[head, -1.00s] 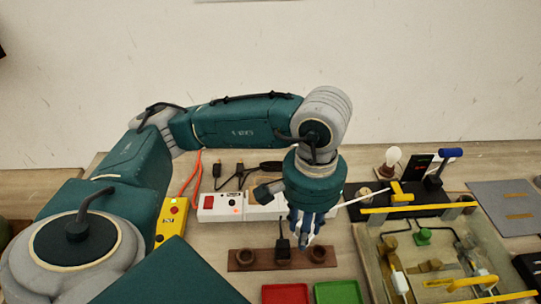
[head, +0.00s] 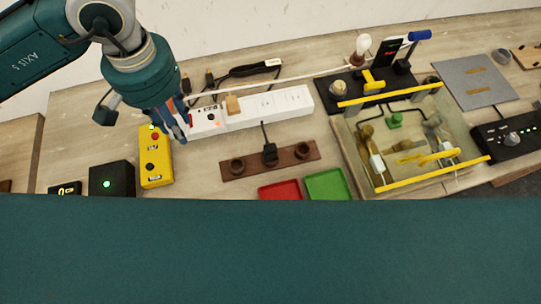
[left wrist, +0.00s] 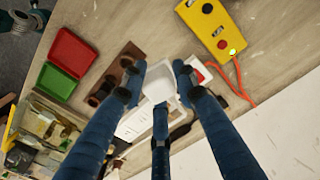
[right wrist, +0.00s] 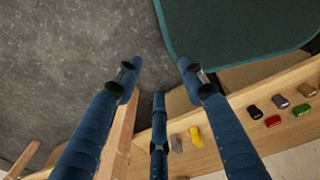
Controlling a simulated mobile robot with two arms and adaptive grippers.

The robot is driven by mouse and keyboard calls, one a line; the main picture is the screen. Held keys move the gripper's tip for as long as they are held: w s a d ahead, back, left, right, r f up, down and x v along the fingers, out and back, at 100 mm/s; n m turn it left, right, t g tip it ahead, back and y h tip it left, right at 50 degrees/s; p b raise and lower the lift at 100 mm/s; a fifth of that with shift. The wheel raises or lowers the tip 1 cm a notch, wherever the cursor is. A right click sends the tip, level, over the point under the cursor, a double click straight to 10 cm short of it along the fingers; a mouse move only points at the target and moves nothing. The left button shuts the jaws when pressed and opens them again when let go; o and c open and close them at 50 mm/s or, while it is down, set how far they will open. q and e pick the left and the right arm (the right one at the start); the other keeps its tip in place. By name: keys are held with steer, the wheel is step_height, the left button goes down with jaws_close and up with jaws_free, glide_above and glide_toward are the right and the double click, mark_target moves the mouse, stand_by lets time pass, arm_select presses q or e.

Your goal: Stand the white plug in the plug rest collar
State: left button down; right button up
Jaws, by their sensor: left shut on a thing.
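The white plug (left wrist: 158,82) sits between the fingers of my left gripper (left wrist: 160,72), which is shut on it; the head view mostly hides it behind the fingers. In the head view my left gripper (head: 175,126) is at the left end of the white power strip (head: 286,104), near the yellow box. The brown plug rest (head: 287,157) lies to its right. Its left collar (head: 237,167) and right collar (head: 304,151) look empty; a black plug (head: 269,155) stands in the middle one. My right gripper (right wrist: 160,70) is open and empty, over the floor.
The yellow box (head: 155,165) and a black box (head: 111,180) are left of the rest. A red tray (head: 280,191) and a green tray (head: 328,185) lie in front. A white cord (head: 270,81) runs towards the lamp stand. The wiring tray (head: 365,180) is at right.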

arm_select(q)
steer(key=w+d+f+b, duration=0.15)
steer(key=d+f, duration=0.25)
steer(key=d, duration=1)
steer(key=w+d+f+b, duration=0.1)
steer(key=w+d+f, duration=0.25)
steer(key=d, duration=0.95)
steer(key=shift+s+d+f+b, duration=0.1)
steer(key=shift+s+f+b, duration=0.1)
steer(key=shift+f, duration=1.1)
steer(key=shift+s+d+f+b, duration=0.1)
steer(key=shift+s+f, duration=0.05)
steer(key=shift+f, duration=1.15)
arm_select(e)
steer(key=f, duration=0.1)
steer(key=w+f, duration=0.1)
steer(key=f, duration=0.1)
steer(key=shift+d, duration=0.15)
steer(key=shift+f, duration=0.15)
arm_select(q)
steer(key=shift+b, duration=0.45)
arm_select(e)
steer(key=shift+f, duration=0.45)
